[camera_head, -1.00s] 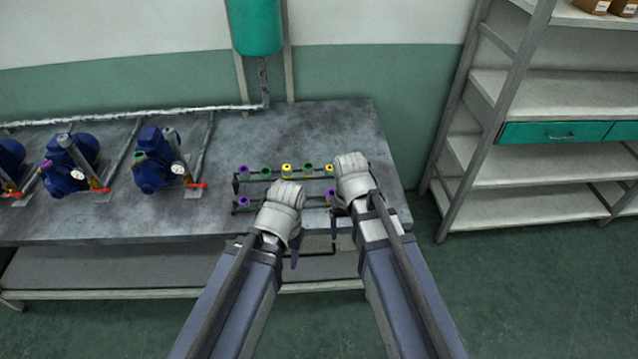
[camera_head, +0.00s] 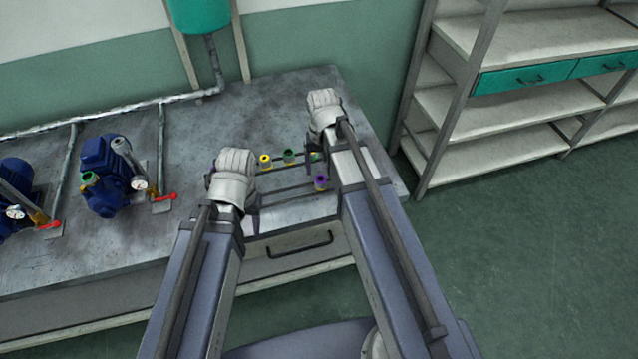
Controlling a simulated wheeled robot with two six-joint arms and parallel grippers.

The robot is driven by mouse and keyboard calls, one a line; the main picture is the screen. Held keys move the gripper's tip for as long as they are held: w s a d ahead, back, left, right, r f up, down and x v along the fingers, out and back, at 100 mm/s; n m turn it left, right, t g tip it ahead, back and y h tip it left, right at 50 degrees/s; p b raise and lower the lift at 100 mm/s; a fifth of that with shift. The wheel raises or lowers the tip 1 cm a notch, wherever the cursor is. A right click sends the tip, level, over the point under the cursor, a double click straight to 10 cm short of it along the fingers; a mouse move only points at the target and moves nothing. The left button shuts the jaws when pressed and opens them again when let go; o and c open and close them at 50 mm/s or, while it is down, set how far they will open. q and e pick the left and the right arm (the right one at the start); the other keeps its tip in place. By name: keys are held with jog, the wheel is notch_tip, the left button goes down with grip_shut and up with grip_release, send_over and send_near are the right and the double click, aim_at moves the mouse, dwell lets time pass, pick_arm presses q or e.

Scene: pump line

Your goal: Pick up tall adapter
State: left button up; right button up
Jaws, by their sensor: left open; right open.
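Small coloured adapters stand in a rack (camera_head: 285,190) on the grey metal table. A yellow adapter (camera_head: 265,161) and a green one (camera_head: 289,156) show in the back row, and a purple one (camera_head: 321,183) in the front row. Another green piece is partly hidden behind my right gripper. I cannot tell which adapter is the tall one. My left gripper (camera_head: 232,165) is over the left end of the rack and hides what is there. My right gripper (camera_head: 323,105) is beyond the right end of the rack. Both are open, and I see nothing held.
Blue pumps (camera_head: 103,165) with red valve handles stand on the table (camera_head: 230,105) at left. A teal tank (camera_head: 200,14) hangs behind. Shelving with teal drawers (camera_head: 525,77) stands at right. The table's back middle is clear.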

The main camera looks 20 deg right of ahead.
aim_at(320, 179)
pick_arm(q)
jog(key=shift+f+b, duration=0.4)
jog(key=shift+f, duration=0.35)
pick_arm(e)
jog(key=shift+f, duration=0.75)
pick_arm(q)
jog(key=shift+f, duration=0.1)
pick_arm(e)
jog(key=f+b, duration=0.5)
jog(key=shift+w+a+f, duration=0.1)
jog(key=shift+w+f, duration=0.05)
jog(key=shift+w, duration=0.25)
pick_arm(q)
notch_tip(320, 179, down, 5)
pick_arm(e)
jog(key=shift+c, duration=0.4)
grip_shut()
